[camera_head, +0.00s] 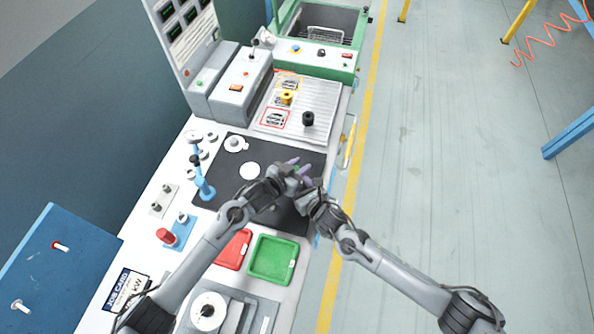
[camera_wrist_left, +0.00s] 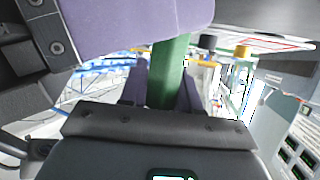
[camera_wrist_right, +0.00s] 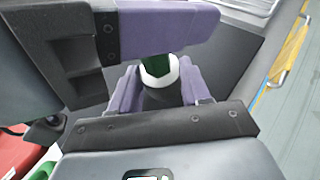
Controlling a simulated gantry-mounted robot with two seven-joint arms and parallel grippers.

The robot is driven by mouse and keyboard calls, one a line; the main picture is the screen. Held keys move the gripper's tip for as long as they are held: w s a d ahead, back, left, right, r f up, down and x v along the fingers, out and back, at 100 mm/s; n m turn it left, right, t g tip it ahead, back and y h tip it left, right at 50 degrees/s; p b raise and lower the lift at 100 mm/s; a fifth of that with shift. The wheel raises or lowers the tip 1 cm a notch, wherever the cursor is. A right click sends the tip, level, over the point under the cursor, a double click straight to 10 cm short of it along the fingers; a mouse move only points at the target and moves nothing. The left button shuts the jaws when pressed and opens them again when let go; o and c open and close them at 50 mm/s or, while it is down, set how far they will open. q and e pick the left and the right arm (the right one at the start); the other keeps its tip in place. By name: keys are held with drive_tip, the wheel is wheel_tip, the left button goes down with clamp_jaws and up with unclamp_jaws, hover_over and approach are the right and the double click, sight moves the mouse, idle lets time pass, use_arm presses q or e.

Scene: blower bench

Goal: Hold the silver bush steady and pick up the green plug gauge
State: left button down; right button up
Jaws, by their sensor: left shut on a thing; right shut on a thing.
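My left gripper (camera_head: 294,169) is shut on the green plug gauge, above the black mat. In the left wrist view the gauge (camera_wrist_left: 170,70) is a green bar between the purple fingers. My right gripper (camera_head: 310,190) is shut close beside the left one, nearer the bench's right edge. In the right wrist view its fingers are around the silver bush (camera_wrist_right: 160,74), a pale ring. The green gauge meets the bush's opening there; how deep it sits inside I cannot tell. The fingers hide most of both parts in the head view.
The black mat (camera_head: 225,180) holds a white disc (camera_head: 249,170). A blue stand (camera_head: 204,188) is at left. Red (camera_head: 236,247) and green (camera_head: 272,258) trays lie in front. A grey plate with a black knob (camera_head: 308,118) and a yellow knob (camera_head: 286,97) is behind.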

use_arm(q)
wheel_tip(320, 180, up, 10)
use_arm(e)
drive_tip(key=shift+f, duration=0.1)
idle(0.4)
drive_tip(key=o, duration=1.3)
drive_tip(key=shift+s, duration=0.1)
